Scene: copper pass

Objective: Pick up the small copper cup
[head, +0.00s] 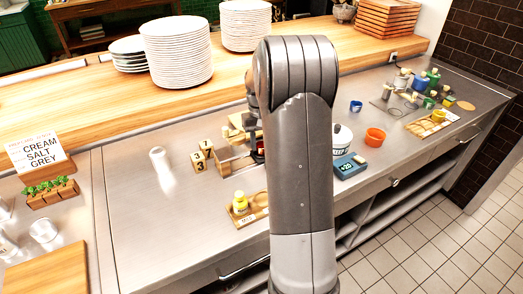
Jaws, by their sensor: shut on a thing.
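My grey arm stands across the middle of the head view and hides most of my gripper (258,147). Only a dark sliver of it shows at the arm's left edge, low over the counter beside a wooden holder (236,162). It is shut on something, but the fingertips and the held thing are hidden. I cannot make out a small copper cup anywhere. An orange cup (375,138) stands on the counter right of the arm; its material cannot be told.
Numbered wooden blocks (199,163) and a tray with a yellow item (245,214) lie left of my arm. A white pot (341,140) and a blue scale (349,166) stand right. Plate stacks (178,52) line the back ledge. The steel counter's left middle is fairly clear.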

